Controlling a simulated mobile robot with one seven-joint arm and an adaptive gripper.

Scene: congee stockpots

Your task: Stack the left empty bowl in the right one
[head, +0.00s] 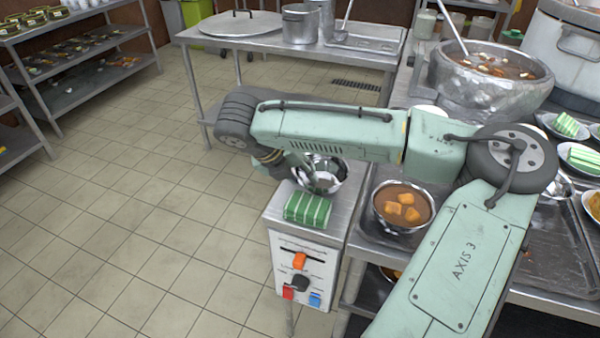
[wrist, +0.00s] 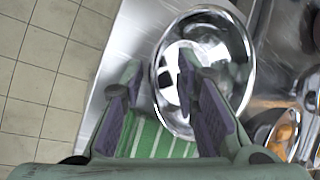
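One shiny empty metal bowl (head: 322,182) stands on the steel top of a small control cabinet, partly covered by my arm in the head view. It also shows large in the wrist view (wrist: 215,45). My gripper (wrist: 158,82) is open at the bowl's near left side. In the wrist view the right finger overlaps the bowl's inside and the left finger is outside its rim; I cannot tell whether either touches. In the head view the gripper is mostly hidden behind my arm. I cannot make out a second empty bowl; my arm covers part of the counter.
A green striped cloth (head: 307,209) lies in front of the bowl, below my fingers in the wrist view (wrist: 165,140). A metal bowl of stew (head: 402,207) stands close on the right. A big stockpot (head: 490,95) is behind. Open floor lies left.

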